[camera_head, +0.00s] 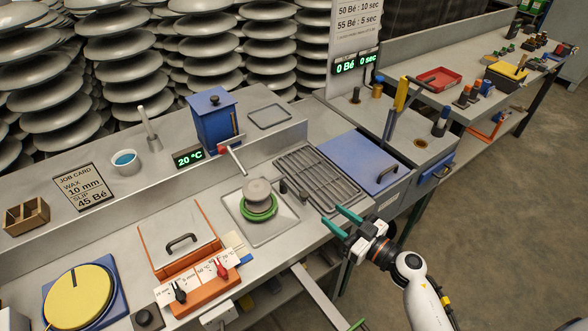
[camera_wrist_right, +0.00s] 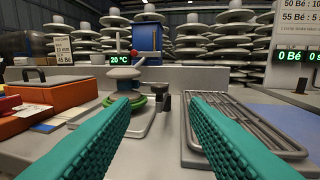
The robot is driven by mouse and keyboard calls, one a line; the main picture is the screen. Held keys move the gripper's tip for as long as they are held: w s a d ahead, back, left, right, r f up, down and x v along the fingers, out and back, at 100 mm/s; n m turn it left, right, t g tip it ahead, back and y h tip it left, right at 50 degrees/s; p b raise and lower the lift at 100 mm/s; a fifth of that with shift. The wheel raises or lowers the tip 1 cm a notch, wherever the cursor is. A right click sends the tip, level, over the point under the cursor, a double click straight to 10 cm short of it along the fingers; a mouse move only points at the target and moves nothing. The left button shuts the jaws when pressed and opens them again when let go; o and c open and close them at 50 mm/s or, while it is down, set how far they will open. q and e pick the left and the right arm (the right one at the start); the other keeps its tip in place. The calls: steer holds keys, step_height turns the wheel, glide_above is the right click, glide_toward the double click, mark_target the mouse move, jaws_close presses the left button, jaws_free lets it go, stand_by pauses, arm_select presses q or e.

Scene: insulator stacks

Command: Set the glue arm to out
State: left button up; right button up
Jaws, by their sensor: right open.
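A thin pale arm with a red end (camera_head: 232,157) reaches from the front of a blue box (camera_head: 215,122) over the worktop; it is the likeliest glue arm, though no label shows. Its free end is near a grey insulator piece (camera_head: 257,192) on a green ring (camera_head: 258,208). My right gripper (camera_head: 332,217) is open and empty near the bench's front edge, right of the insulator and apart from the arm. In the right wrist view the open fingers (camera_wrist_right: 166,98) frame the worktop, with the blue box (camera_wrist_right: 147,38) behind. My left gripper is not in view.
A slotted grate (camera_head: 318,180) and a blue lid (camera_head: 362,160) lie right of the insulator. Small dark posts (camera_head: 283,187) stand beside the grate. An orange box with levers (camera_head: 196,290) and a yellow disc (camera_head: 77,297) are at left. A raised ledge runs behind.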

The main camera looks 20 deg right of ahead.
mark_target(308, 196)
steer(key=x, duration=1.1)
steer(key=shift+w+a, duration=0.1)
jaws_close()
